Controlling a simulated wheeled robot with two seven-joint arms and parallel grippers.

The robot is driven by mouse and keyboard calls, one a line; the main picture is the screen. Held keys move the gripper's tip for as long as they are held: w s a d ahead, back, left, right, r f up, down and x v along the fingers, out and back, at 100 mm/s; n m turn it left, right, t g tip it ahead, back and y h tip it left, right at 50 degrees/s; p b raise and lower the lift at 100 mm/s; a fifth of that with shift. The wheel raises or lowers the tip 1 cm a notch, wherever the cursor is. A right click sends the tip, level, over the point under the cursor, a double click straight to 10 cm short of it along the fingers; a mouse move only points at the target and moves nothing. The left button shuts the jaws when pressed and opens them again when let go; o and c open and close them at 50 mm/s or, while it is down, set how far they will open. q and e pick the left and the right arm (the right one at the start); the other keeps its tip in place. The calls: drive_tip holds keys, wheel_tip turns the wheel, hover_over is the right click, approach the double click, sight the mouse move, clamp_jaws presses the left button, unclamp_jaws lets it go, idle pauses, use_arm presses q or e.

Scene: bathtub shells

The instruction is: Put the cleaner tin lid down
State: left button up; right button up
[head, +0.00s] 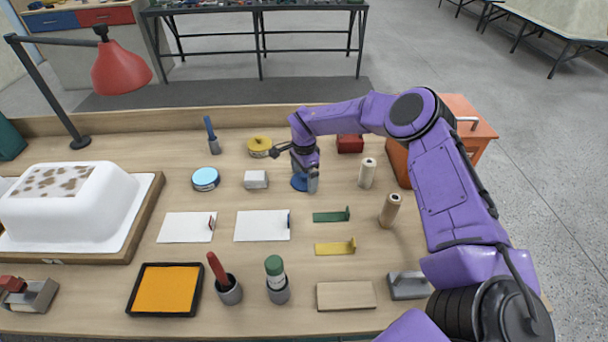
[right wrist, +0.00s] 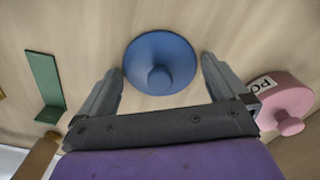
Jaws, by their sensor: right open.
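The blue lid (right wrist: 160,62), a round disc with a knob, lies flat on the bench, knob up, in the right wrist view. It also shows in the head view (head: 298,183), partly hidden by my right gripper (head: 309,182). The gripper is open and points down at the lid, with its fingers at either side of it; I cannot tell whether they touch it. A round tin with a light-blue top (head: 205,179) and no knob stands to the left. My left gripper is not in view.
A pink knobbed tin (right wrist: 285,100) stands close to one finger. Cylinders (head: 367,172) stand to the right. Bare bench lies between the lid and the white card (head: 262,226).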

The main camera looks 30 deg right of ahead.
sight(304, 175)
drive_tip(key=shift+r, duration=0.55)
wheel_tip(304, 175, up, 11)
drive_tip(key=b, duration=0.2)
drive_tip(key=shift+r, duration=0.1)
